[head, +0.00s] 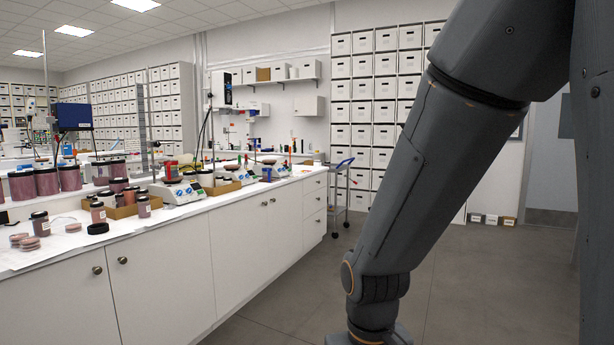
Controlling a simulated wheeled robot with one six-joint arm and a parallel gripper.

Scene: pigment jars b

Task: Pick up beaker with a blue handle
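I cannot make out a beaker with a blue handle for certain in the head view. A small blue item (267,174) stands near the front edge of the white counter (75,255), towards its far end; it is too small to tell what it is. My arm comes down from the upper right to the bottom edge of the picture, over the floor right of the counter. My gripper is out of the picture, so what it holds is hidden.
Pigment jars (68,178) and small jars (98,212) crowd the counter's near left part. Hotplate stirrers (180,191) stand farther along. A trolley with a blue handle (345,163) stands past the counter's end. The grey floor (290,300) beside the cabinets is clear.

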